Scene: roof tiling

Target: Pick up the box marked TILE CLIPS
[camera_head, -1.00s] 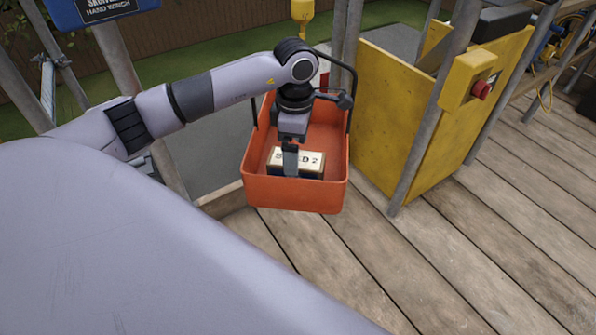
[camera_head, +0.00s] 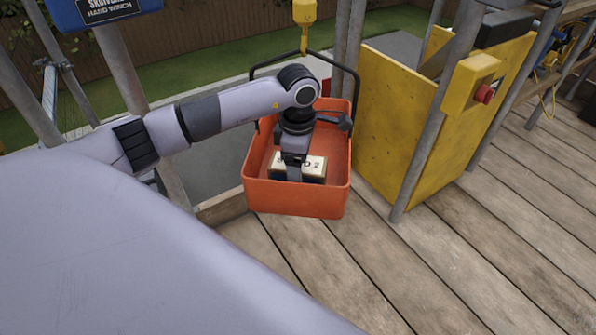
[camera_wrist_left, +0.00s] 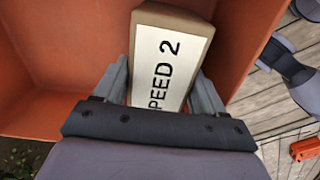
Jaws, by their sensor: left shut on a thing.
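A pale box (camera_head: 316,166) with a white label lies in the orange bucket (camera_head: 296,198). Its label ends in "D 2" in the head view and shows "PEED 2" in the left wrist view (camera_wrist_left: 172,60). No box marked TILE CLIPS shows. My left gripper (camera_head: 293,174) reaches down into the bucket and is shut on this box. In the wrist view its two fingers (camera_wrist_left: 162,88) stand on either side of the box. The near end of the box is hidden by the gripper body. My right gripper is not in view.
The bucket's black handle (camera_head: 357,95) arches up to a yellow hook (camera_head: 304,12). A yellow panel (camera_head: 385,125) with a red-button control box (camera_head: 470,84) stands to the right. Wooden decking (camera_head: 430,260) is clear in front. Metal posts stand nearby.

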